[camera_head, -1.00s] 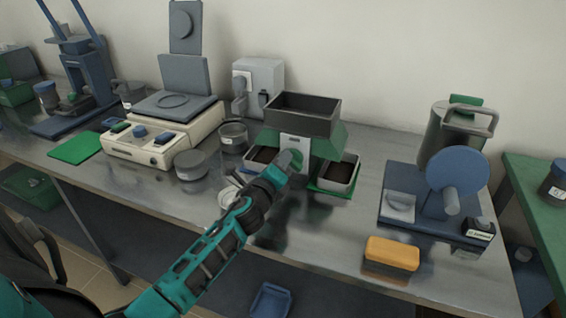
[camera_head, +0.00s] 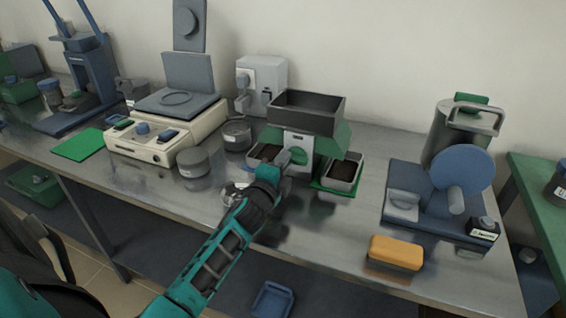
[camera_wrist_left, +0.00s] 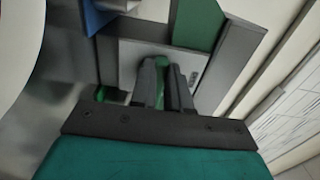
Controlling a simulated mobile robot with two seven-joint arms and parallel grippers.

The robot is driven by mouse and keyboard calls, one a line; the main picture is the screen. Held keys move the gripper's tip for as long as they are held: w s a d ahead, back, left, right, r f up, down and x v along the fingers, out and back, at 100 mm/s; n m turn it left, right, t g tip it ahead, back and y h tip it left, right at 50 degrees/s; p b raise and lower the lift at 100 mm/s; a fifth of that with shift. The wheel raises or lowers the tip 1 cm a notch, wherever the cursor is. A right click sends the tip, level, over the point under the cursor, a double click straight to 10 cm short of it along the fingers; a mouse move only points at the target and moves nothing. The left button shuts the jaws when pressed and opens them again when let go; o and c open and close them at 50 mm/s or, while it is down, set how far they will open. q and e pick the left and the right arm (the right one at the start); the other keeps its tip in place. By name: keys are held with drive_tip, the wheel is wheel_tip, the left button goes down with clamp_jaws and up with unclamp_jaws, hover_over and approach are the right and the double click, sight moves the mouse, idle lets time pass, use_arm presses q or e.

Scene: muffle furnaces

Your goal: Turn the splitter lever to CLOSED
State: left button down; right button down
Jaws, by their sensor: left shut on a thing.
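The splitter (camera_head: 332,140) stands at the middle of the bench, with a dark hopper (camera_head: 306,112) on top and green sloping sides. Its pale front plate (camera_head: 299,142) carries a round green lever hub (camera_head: 298,155). My left gripper (camera_head: 284,160) is at the front plate. In the left wrist view its two dark fingers (camera_wrist_left: 165,88) are shut on a green piece (camera_wrist_left: 161,74), which I take to be the lever. The fingers hide most of the lever, and its label cannot be read. My right gripper is not in view.
Dark-filled pans (camera_head: 343,172) sit at both sides of the splitter's foot. A cream heating device (camera_head: 165,130) and grey tins (camera_head: 194,162) stand left. A blue-wheeled machine (camera_head: 460,170) and an orange block (camera_head: 396,252) are right. Bare bench lies in front.

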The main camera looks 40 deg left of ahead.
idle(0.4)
use_arm(q)
drive_tip(key=c, duration=1.1)
unclamp_jaws()
drive_tip(key=v, duration=1.3)
drive_tip(key=shift+d, duration=0.1)
